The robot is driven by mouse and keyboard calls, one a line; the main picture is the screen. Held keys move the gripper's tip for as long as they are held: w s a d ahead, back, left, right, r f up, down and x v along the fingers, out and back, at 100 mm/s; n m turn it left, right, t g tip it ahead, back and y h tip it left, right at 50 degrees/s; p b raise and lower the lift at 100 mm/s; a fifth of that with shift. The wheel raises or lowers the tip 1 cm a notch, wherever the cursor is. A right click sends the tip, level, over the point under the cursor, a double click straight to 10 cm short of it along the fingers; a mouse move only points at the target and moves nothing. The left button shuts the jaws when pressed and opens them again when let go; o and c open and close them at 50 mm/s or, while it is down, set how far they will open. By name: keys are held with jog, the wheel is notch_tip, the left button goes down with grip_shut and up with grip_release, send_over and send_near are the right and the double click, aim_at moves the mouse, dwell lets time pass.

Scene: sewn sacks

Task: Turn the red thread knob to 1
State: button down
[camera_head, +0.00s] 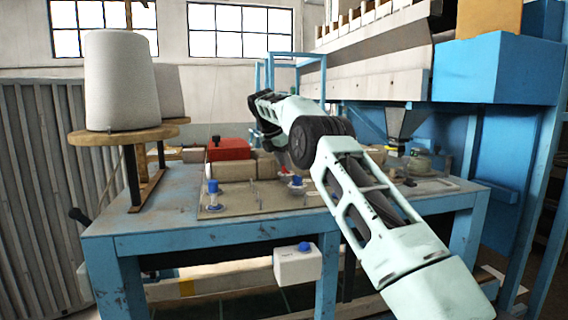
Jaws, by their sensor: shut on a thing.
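A small red knob (285,172) shows on the machine's plate, just below my arm's end and partly hidden by it. My gripper (282,160) points down at this knob and is shut on it; the fingertips are mostly hidden behind my dark arm joint. Any number or pointer on the knob is too small to read.
A blue knob (297,181) on a white base stands close to the right of the red one. Another blue knob (212,187) stands farther left. A red block (229,149) lies behind. A large white thread cone (120,82) stands at left on a wooden disc (92,137).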

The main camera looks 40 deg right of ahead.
jog(key=shift+m, duration=0.3)
dwell(0.4)
jog(key=c, duration=1.2)
grip_release()
jog(key=shift+c, duration=0.2)
